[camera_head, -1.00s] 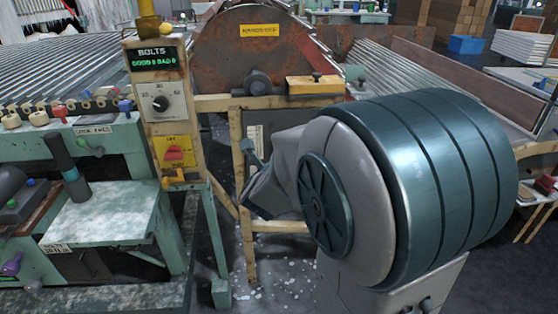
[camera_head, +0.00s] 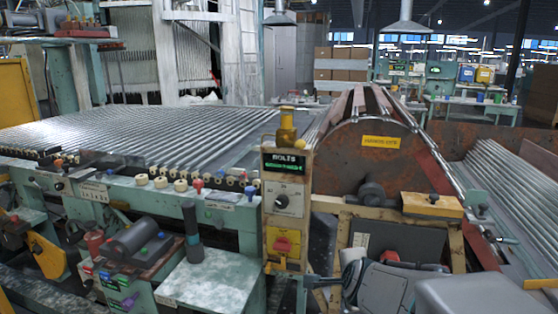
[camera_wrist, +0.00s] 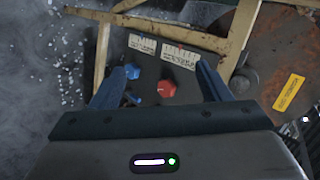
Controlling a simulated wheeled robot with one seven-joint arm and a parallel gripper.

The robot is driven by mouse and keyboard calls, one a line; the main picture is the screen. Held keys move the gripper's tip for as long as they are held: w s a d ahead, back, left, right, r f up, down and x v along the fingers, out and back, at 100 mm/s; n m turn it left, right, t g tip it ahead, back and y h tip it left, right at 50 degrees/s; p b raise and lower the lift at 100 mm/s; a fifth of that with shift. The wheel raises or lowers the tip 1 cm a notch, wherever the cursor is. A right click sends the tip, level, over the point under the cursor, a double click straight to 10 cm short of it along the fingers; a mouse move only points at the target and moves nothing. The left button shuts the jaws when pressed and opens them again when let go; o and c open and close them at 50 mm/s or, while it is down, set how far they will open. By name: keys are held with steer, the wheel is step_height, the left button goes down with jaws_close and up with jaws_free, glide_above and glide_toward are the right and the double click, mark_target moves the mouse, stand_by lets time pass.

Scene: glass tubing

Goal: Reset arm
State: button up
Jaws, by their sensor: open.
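My gripper (camera_wrist: 160,78) is open in the wrist view. Its two dark fingers stand apart, with nothing held between them. Beyond the gap, a dark panel carries a red knob (camera_wrist: 166,89) and a blue knob (camera_wrist: 132,71) under white label strips (camera_wrist: 179,56). I cannot tell from this view how far the fingertips are from the panel. In the head view, grey parts of my arm show at the bottom right, and my fingers cannot be made out there.
A yellowish control post (camera_head: 288,215) with a dial and red switch stands beside a rusty drum guard (camera_head: 355,160). A wooden frame (camera_head: 455,245) is close to my arm. Rows of glass tubes (camera_head: 170,130) cover the left bench. Yellowish frame bars (camera_wrist: 101,55) surround the panel.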

steer(key=s+r+n+g+p, duration=0.3)
steer(key=s+r+n+p, duration=0.2)
steer(key=s+n, duration=0.3)
steer(key=s+r+n+g+p, duration=0.4)
steer(key=s+r+n+p, duration=0.1)
steer(key=s+n, duration=0.4)
steer(key=shift+s+a+y, duration=0.2)
steer(key=shift+s+y, duration=0.15)
steer(key=shift+y, duration=0.05)
